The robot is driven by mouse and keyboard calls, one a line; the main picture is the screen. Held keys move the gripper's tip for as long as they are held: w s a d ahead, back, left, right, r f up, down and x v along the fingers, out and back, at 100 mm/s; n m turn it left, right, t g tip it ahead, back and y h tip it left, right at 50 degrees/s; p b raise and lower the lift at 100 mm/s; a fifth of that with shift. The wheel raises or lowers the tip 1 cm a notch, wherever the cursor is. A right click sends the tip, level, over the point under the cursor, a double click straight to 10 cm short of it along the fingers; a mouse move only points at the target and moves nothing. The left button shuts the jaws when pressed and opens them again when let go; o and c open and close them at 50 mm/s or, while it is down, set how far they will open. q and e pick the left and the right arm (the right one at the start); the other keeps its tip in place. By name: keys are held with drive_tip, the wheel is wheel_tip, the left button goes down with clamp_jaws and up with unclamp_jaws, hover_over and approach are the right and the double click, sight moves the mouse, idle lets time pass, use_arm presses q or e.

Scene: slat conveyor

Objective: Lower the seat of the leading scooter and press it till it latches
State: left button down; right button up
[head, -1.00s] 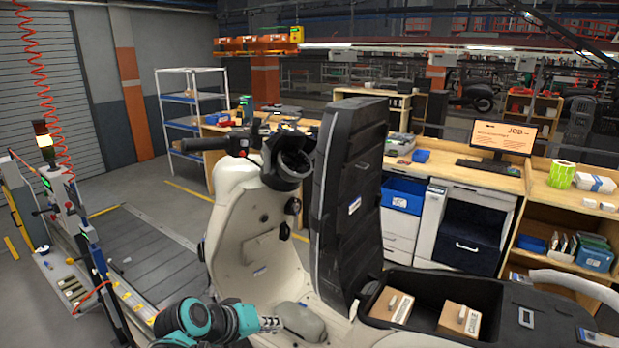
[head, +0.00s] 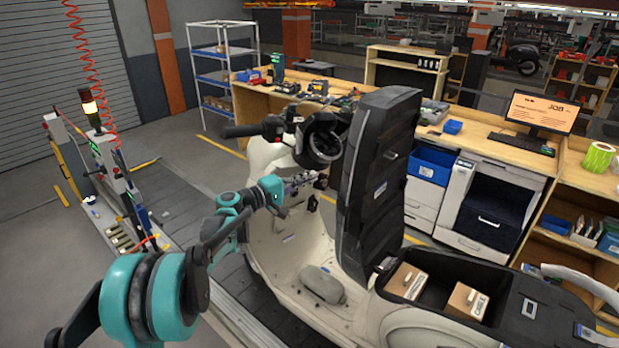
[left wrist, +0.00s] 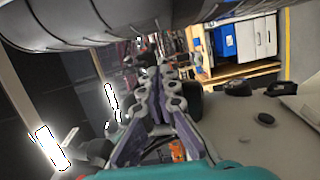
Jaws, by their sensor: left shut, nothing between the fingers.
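The cream scooter (head: 290,255) stands on the slat conveyor (head: 225,255). Its black seat (head: 375,190) is raised and nearly upright in the head view. Behind it the under-seat bin (head: 447,275) is open and holds two small cardboard boxes (head: 407,281) (head: 466,301). My left gripper (head: 318,181) is shut and empty, left of the seat and in front of the cream leg shield, below the handlebar. Whether it touches the seat I cannot tell. In the left wrist view the fingers (left wrist: 160,88) are together at the tips. My right gripper is out of view.
The handlebar (head: 270,128) and its grip stick out just above my left gripper. A post with a signal lamp (head: 90,105) stands at the left. A long wooden workbench (head: 465,140) with a monitor (head: 540,112) runs behind the scooter.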

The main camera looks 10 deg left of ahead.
use_arm(q)
drive_tip(key=w+d+p, duration=0.1)
drive_tip(key=w+d, duration=0.1)
drive_tip(key=d, duration=0.6)
drive_tip(key=shift+w+d+f, duration=0.15)
drive_tip(key=shift+w, duration=0.2)
drive_tip(key=shift+s, duration=0.1)
